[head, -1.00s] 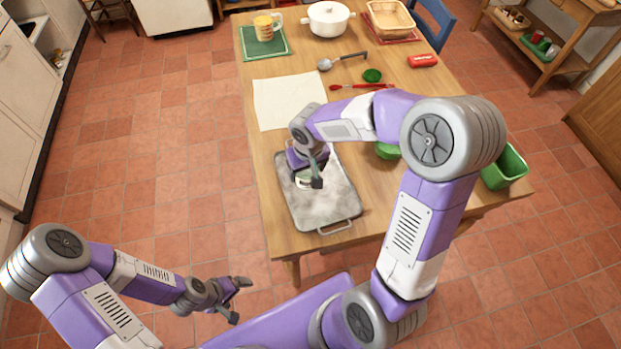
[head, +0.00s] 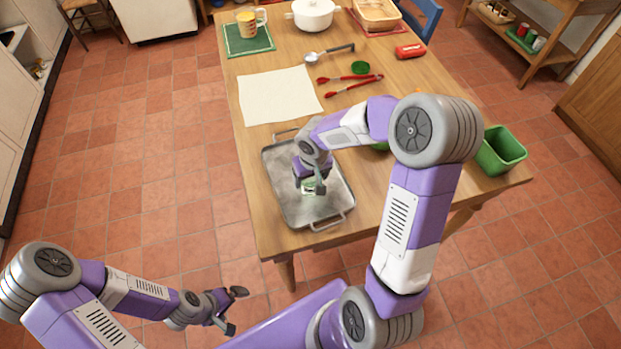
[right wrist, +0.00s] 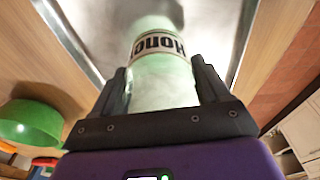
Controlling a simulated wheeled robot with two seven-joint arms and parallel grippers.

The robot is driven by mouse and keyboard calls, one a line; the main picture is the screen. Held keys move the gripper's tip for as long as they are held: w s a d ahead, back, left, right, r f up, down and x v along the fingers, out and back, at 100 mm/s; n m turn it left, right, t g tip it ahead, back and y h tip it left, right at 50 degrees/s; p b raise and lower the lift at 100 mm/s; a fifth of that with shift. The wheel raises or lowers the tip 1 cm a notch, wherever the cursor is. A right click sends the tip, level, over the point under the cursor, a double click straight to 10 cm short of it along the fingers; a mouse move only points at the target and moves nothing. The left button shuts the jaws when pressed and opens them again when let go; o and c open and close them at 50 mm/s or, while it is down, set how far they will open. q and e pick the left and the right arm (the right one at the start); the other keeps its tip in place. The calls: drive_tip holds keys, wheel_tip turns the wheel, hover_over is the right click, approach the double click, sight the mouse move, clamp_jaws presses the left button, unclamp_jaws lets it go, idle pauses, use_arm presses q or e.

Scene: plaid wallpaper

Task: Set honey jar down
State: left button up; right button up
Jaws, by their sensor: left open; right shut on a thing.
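The honey jar (right wrist: 160,75) is pale and translucent with a white label that reads upside down in the right wrist view. My right gripper (right wrist: 163,80) is shut on it, one finger on each side. In the head view the right gripper (head: 314,185) is over the grey metal tray (head: 285,200), and only a small part of the jar (head: 308,187) shows beneath it. I cannot tell whether the jar's base touches the tray. My left gripper (head: 235,310) is open and empty, away from the table over the floor.
A white sheet (head: 278,95) lies behind the tray on the wooden table (head: 220,85). A green bin (head: 500,150) stands right of my right arm. A green bowl (right wrist: 28,124) shows in the right wrist view.

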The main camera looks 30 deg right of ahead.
drive_tip(key=shift+f, duration=0.15)
drive_tip(key=o, duration=1.2)
drive_tip(key=shift+r, duration=0.5)
drive_tip(key=r+p, duration=0.1)
drive_tip(key=r, duration=0.2)
drive_tip(key=s+r+p, duration=0.1)
drive_tip(key=r, duration=0.3)
drive_tip(key=r+p, duration=0.2)
drive_tip(key=r, duration=0.2)
drive_tip(key=shift+s+a+r, duration=0.15)
drive_tip(key=shift+s, duration=0.25)
